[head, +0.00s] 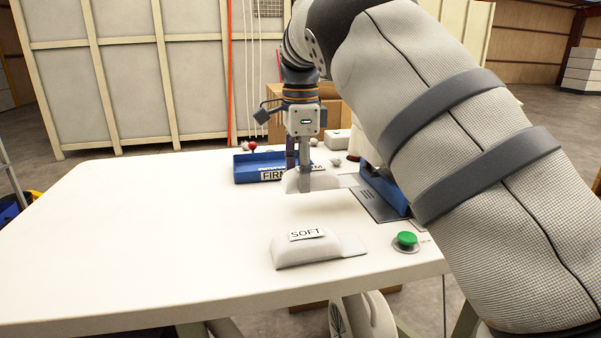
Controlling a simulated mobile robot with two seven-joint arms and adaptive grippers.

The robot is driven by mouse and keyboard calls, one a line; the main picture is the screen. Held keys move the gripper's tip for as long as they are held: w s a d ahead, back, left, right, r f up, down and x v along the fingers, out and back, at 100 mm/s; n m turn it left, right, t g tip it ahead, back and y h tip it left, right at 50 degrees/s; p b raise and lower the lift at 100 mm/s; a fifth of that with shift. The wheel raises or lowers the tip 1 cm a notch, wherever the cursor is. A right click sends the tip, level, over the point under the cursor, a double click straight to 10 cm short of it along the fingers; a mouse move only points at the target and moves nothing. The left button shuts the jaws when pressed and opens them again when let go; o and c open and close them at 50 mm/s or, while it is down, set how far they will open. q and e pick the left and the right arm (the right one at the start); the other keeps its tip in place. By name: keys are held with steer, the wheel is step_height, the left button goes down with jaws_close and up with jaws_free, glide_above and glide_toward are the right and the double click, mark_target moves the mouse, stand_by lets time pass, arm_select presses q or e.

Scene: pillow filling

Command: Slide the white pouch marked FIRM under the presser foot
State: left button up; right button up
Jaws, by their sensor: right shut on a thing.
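My right gripper (305,175) points down and is shut on a white pouch (323,182). The pouch appears to hang a little above the table, with a soft shadow under it. A FIRM label (273,175) shows just left of the pouch, against the blue tray; I cannot tell whether it belongs to the tray or the pouch. To the right of the pouch is a blue and white machine (383,192) with a grey plate (372,208). My right arm covers much of it, and I cannot make out the presser foot. My left gripper is not in view.
A second white pouch, marked SOFT (290,250), lies on the white table (150,240) nearer the front. A green button (406,240) is to its right. A blue tray (245,168) stands behind the gripper, with a red knob (252,146) by it. The table's left side is clear.

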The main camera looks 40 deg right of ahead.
mark_target(318, 188)
steer(key=shift+f, duration=0.3)
step_height(318, 188, down, 4)
steer(key=shift+s+a+r+b, duration=0.15)
steer(key=shift+b, duration=0.2)
steer(key=d, duration=0.1)
steer(key=s+d, duration=0.1)
steer(key=d, duration=0.1)
steer(key=shift+s+d+r+p, duration=0.1)
steer(key=shift+s+r+p, duration=0.15)
steer(key=shift+s+p, duration=0.15)
steer(key=shift+s+d+f, duration=0.1)
steer(key=shift+s+d, duration=0.25)
steer(key=shift+d, duration=0.3)
steer(key=shift+s+d+f, duration=0.1)
steer(key=shift+s+d, duration=0.2)
steer(key=shift+d, duration=0.35)
arm_select(q)
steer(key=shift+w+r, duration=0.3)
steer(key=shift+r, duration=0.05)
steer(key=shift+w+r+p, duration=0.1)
steer(key=shift+p, duration=0.2)
arm_select(e)
steer(key=shift+a+f, duration=0.1)
steer(key=shift+f, duration=0.05)
steer(key=o, duration=1)
steer(key=shift+o, duration=0.2)
